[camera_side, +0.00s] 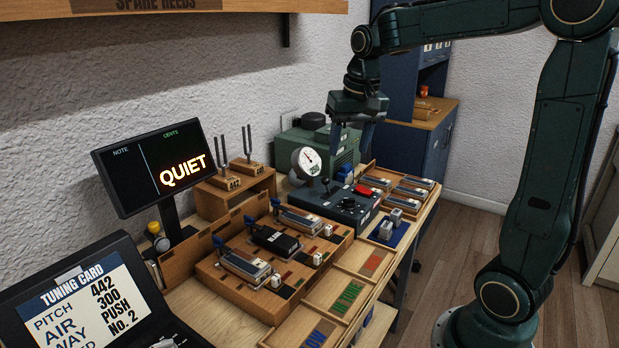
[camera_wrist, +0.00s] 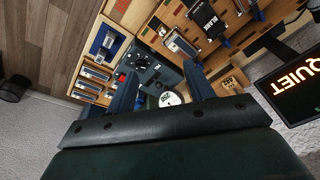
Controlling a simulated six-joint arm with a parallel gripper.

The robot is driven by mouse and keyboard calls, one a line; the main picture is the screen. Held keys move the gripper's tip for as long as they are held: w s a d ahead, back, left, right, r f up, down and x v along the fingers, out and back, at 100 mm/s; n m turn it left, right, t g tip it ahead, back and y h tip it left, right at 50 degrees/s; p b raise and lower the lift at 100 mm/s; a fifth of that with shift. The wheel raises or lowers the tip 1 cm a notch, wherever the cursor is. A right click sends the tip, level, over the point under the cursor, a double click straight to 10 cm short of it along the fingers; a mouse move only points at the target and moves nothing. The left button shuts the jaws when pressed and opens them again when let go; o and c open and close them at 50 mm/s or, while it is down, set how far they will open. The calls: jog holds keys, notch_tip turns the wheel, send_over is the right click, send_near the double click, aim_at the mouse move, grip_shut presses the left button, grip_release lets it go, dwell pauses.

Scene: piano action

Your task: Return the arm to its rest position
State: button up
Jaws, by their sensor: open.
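My gripper (camera_side: 357,128) hangs from my dark green arm above the back of the workbench, over the area of the dark control box (camera_side: 345,205) and the round dial gauge (camera_side: 307,161). In the wrist view my gripper (camera_wrist: 160,92) shows two blue fingers spread apart. The control box (camera_wrist: 150,68) and the dial gauge (camera_wrist: 170,98) show between and beyond the fingers. Nothing is between the fingers. The gripper looks clear of the bench.
A wooden rack (camera_side: 215,285) with several reed blocks stands at the middle of the bench. A screen (camera_side: 158,166) reads QUIET. Tuning forks (camera_side: 248,145) stand upright near the wall. A green machine (camera_side: 318,142) sits close behind the gauge. A shelf (camera_side: 230,6) juts from the wall above. Open floor (camera_side: 440,255) lies right of the bench.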

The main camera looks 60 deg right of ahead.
jog(key=s+a+f+n+t, duration=0.2)
jog(key=s+a+n, duration=0.5)
jog(key=s+a, duration=0.6)
jog(key=s+t, duration=0.1)
jog(key=s, duration=0.2)
jog(key=shift+s+t+y, duration=0.3)
jog(key=shift+s+y, duration=0.05)
jog(key=shift+y, duration=0.05)
dwell(3.2)
